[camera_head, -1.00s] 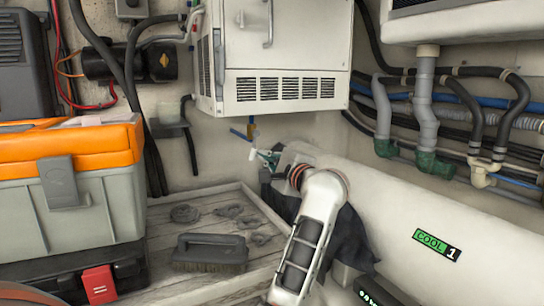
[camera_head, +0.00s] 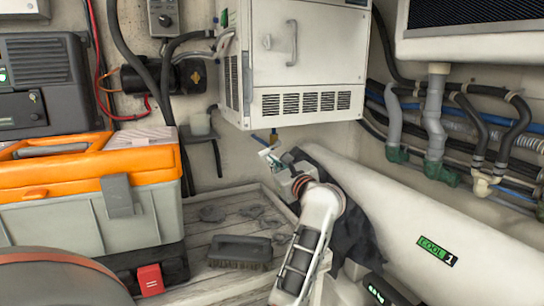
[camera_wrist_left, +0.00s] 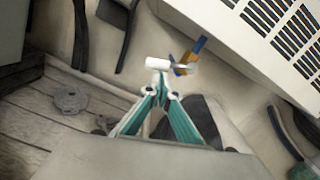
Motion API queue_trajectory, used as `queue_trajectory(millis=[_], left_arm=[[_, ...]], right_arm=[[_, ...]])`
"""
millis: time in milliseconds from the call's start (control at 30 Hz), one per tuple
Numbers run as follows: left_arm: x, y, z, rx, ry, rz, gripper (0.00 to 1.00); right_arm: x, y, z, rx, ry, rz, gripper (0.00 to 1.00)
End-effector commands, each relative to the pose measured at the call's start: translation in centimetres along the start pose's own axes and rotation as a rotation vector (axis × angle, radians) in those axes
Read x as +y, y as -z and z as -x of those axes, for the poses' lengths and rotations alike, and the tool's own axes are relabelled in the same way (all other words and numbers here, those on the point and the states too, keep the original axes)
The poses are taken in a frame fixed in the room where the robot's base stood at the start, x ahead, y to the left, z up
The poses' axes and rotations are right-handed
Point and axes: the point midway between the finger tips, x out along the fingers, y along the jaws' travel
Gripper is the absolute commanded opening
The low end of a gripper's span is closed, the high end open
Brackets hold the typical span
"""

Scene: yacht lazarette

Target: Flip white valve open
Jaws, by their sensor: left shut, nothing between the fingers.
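My left gripper (camera_head: 267,154) reaches in beneath the white cabinet and is shut with nothing held. In the left wrist view its teal fingers meet at a white tip (camera_wrist_left: 157,63). Just beyond is a small brass-and-blue valve fitting (camera_head: 273,137) hanging below the cabinet; in the wrist view its orange-brown and blue parts (camera_wrist_left: 181,62) are right of the fingertips. Whether the tip touches it I cannot tell. I see no clearly white valve there. A cream-white pipe fitting (camera_head: 483,183) is on the right wall, beside green ones (camera_head: 439,170).
The white vented cabinet (camera_head: 310,60) overhangs the gripper. An orange-lidded toolbox (camera_head: 55,215) stands at left. A brush (camera_head: 240,250) lies on the wooden tray (camera_head: 200,285). A long white cylinder (camera_head: 400,220) slopes along the right, with dark cloth (camera_head: 360,240) beside my arm.

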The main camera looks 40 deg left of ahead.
Motion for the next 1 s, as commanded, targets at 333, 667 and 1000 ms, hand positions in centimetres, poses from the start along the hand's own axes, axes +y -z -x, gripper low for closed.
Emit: queue_trajectory(millis=[333,667,1000], left_arm=[[0.3,-1.5,0.0,0.000,0.012,-0.224,0.00],[0.5,-1.9,-0.1,-0.001,0.011,-0.219,0.00],[0.5,-1.9,-0.1,-0.001,0.011,-0.219,0.00]], right_arm=[[-1.0,0.3,1.6,-0.017,0.021,-0.021,0.00],[-0.5,1.3,1.7,-0.009,0.015,-0.015,0.00],[-0.3,1.9,1.8,0.001,0.012,-0.014,0.00]])
